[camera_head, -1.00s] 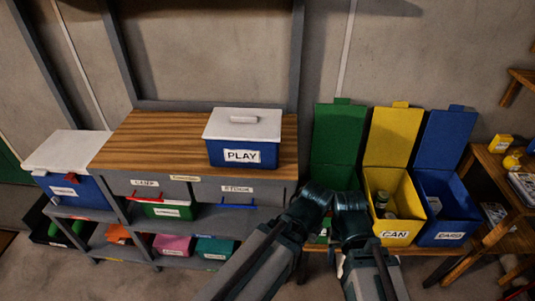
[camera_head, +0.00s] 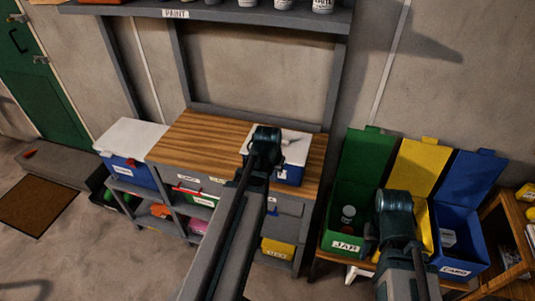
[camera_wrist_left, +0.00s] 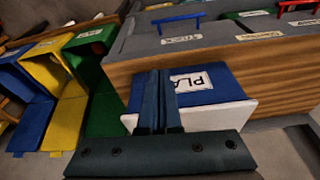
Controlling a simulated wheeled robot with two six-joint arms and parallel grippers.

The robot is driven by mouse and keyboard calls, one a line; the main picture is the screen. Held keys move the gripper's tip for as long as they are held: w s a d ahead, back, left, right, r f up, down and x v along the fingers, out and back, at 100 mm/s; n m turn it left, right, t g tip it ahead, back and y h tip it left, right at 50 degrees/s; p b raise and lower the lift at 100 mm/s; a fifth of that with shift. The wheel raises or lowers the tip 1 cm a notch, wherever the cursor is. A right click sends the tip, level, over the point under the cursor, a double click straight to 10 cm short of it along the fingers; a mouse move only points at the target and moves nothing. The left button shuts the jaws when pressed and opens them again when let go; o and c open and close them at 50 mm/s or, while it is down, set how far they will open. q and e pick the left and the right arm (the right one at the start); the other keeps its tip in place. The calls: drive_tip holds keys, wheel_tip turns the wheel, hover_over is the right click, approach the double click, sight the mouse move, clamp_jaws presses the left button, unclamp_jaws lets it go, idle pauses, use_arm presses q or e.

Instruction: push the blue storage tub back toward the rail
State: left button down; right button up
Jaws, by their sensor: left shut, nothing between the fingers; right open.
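The blue storage tub (camera_head: 291,175) with a white lid stands on the wooden bench top (camera_head: 200,135), near its right end. In the left wrist view the tub (camera_wrist_left: 208,86) shows its blue side, part of its label and its white lid. My left gripper (camera_head: 265,148) is in front of the tub and covers much of it in the head view. Its fingers (camera_wrist_left: 161,100) are shut and empty, overlapping the tub in the wrist view; I cannot tell whether they touch. The grey rail (camera_head: 255,115) runs behind the bench top. My right gripper (camera_head: 395,212) is open, in front of the yellow bin.
Green (camera_head: 345,225), yellow (camera_head: 425,225) and blue (camera_head: 460,235) lidded bins stand open right of the bench. A white-lidded blue box (camera_head: 130,150) is at the bench's left. The bench top left of the tub is clear. A paint shelf (camera_head: 240,14) hangs above.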

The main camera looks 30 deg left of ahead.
use_arm(q)
drive_tip(key=shift+n+t, duration=0.3)
drive_tip(key=shift+n, duration=0.2)
drive_tip(key=a+r, duration=0.1)
drive_tip(key=a+r+p, duration=0.1)
drive_tip(key=a, duration=0.2)
drive_tip(key=shift+a+r, duration=0.35)
drive_tip(key=shift+r, duration=0.05)
use_arm(e)
wheel_tip(320, 180, up, 3)
drive_tip(key=shift+f, duration=0.2)
use_arm(q)
drive_tip(key=shift+w+f, duration=0.1)
use_arm(e)
drive_tip(key=shift+f, duration=0.1)
use_arm(q)
drive_tip(key=w+f+b, duration=0.2)
drive_tip(key=f+b, duration=0.1)
drive_tip(key=w+a+f+b, duration=0.1)
drive_tip(key=w+f+b, duration=0.1)
drive_tip(key=f+b, duration=0.1)
drive_tip(key=w+f+b, duration=0.2)
drive_tip(key=f+b, duration=0.1)
drive_tip(key=shift+w+a+f, duration=0.15)
drive_tip(key=shift+a, duration=0.1)
drive_tip(key=shift+w, duration=0.15)
use_arm(e)
wheel_tip(320, 180, down, 9)
drive_tip(key=shift+f, duration=0.15)
